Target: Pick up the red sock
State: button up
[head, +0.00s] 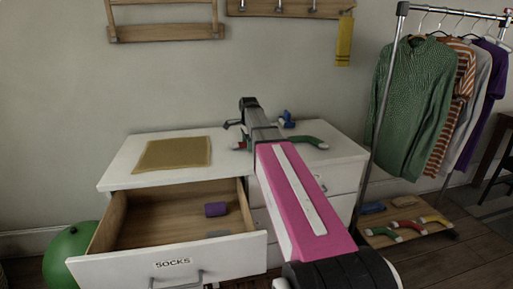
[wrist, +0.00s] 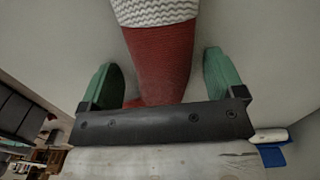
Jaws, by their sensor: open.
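The red sock (wrist: 158,75) fills the middle of the wrist view, with a white ribbed cuff at the top edge of the picture. Its lower part passes behind the dark bar of my gripper. My gripper (wrist: 161,58) is open, with one green finger on each side of the sock. A gap shows between each finger and the sock. In the head view my arm reaches over the white dresser (head: 118,178) and hides what is behind it. I cannot make out the red sock for sure there.
The drawer labelled SOCKS (head: 220,256) is pulled open, with a purple roll (head: 215,209) inside. A yellow mat (head: 172,154) lies on the dresser. A green curved item (head: 305,139) and a blue object (head: 287,120) are also on top. A clothes rack (head: 383,95) stands at right.

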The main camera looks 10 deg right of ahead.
jog(key=c, duration=1)
jog(key=shift+c, duration=0.2)
jog(key=shift+r, duration=0.1)
